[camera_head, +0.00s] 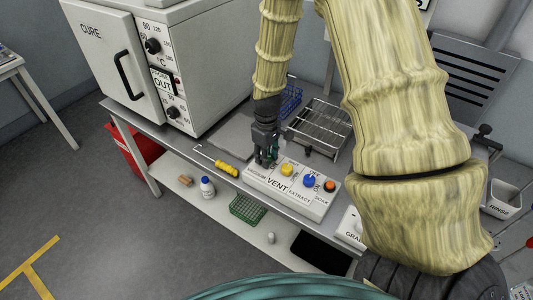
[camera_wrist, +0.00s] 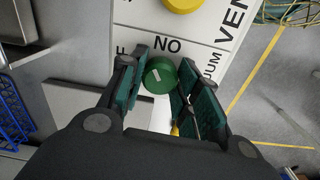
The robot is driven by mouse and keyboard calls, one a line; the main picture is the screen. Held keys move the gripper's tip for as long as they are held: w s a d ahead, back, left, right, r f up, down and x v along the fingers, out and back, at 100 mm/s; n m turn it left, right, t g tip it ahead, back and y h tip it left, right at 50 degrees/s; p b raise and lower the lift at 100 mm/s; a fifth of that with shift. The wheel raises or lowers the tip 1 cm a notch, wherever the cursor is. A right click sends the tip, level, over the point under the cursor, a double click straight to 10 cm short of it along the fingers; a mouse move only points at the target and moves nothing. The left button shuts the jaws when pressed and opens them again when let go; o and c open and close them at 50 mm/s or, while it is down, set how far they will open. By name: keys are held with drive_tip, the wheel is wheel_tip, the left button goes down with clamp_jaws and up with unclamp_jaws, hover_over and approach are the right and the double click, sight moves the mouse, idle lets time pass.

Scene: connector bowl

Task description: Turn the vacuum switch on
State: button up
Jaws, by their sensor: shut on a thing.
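The vacuum switch is a round green knob (camera_wrist: 160,76) with a short white mark, on a white control panel (camera_head: 262,189). In the wrist view it sits between the fingers of my gripper (camera_wrist: 163,82), which is shut on it. "ON" is printed beside the knob, with part of "VACUUM" to the right and an "F" to the left. The white mark lies slanted; I cannot tell its setting exactly. In the head view my gripper (camera_head: 267,158) points down at the panel's left end and mostly hides the knob.
The panel also carries a yellow knob (camera_head: 287,169), a blue knob (camera_head: 309,181) and an orange button (camera_head: 330,186). A yellow-handled tool (camera_head: 227,168) lies left of the panel. A wire rack (camera_head: 320,128) stands behind it. A white oven (camera_head: 205,70) stands at the left.

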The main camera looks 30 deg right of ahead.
drive_tip(key=m+p, duration=0.1)
drive_tip(key=m, duration=0.5)
drive_tip(key=shift+w+r+m, duration=0.1)
drive_tip(key=shift+w+m, duration=0.05)
drive_tip(key=shift+m, duration=0.25)
drive_tip(key=shift+d, duration=0.1)
idle(0.3)
drive_tip(key=o, duration=1)
drive_tip(key=shift+r, duration=5.95)
